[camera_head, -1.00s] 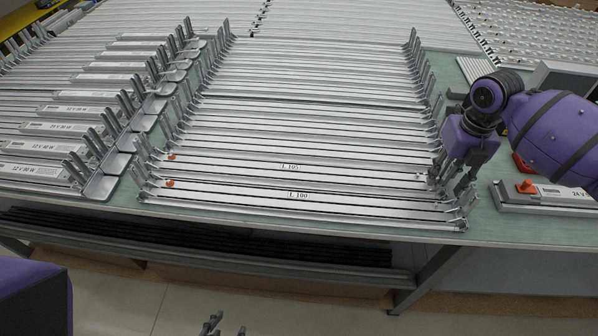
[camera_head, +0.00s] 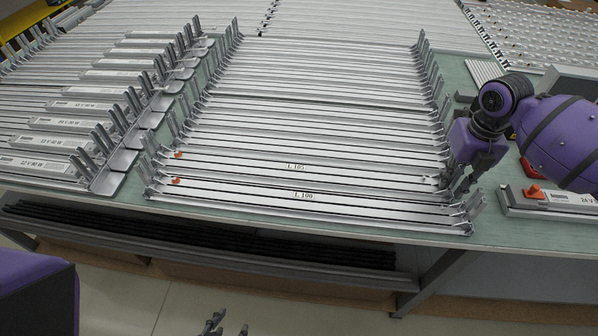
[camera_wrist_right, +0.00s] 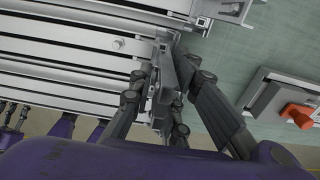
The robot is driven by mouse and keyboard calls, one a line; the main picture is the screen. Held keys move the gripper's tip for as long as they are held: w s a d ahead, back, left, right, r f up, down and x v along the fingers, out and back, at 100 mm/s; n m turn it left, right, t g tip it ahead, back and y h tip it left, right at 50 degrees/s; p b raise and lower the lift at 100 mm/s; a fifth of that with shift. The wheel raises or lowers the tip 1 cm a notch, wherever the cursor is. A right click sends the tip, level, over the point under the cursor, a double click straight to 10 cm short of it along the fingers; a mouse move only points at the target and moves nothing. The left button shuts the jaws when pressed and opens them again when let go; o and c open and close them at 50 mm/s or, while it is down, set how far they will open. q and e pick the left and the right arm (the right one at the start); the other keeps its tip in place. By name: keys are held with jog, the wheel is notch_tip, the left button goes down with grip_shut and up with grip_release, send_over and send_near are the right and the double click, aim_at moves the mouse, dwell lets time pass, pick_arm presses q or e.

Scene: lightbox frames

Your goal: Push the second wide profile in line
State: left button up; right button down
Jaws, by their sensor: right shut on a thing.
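Long pale wide profiles lie side by side in a rack on the table. The front one, labelled L 100 (camera_head: 380,208), and the second one, labelled L 105 (camera_head: 370,176), each have an orange dot at the left. My right gripper (camera_head: 458,188) is at their right end, pointing down. In the right wrist view its fingers (camera_wrist_right: 160,95) are shut around a narrow grey upright part (camera_wrist_right: 166,75) at the rack's end; the fingers partly hide the profile ends. My left gripper (camera_head: 227,328) shows only its fingertips at the bottom edge, apart and empty, below the table.
Upright prongs (camera_head: 470,207) line the rack's right side. A grey device with an orange knob (camera_head: 535,191) sits to the right. Boxed drivers (camera_head: 45,165) lie in another rack at left. A strip of green table is free right of the rack.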

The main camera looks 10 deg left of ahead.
jog(key=shift+w+d, duration=0.1)
jog(key=shift+d, duration=1.45)
dwell(0.6)
jog(key=c, duration=1.6)
grip_release()
jog(key=shift+w+r, duration=0.1)
jog(key=shift+r, duration=0.4)
notch_tip(320, 180, up, 11)
jog(key=shift+f, duration=0.1)
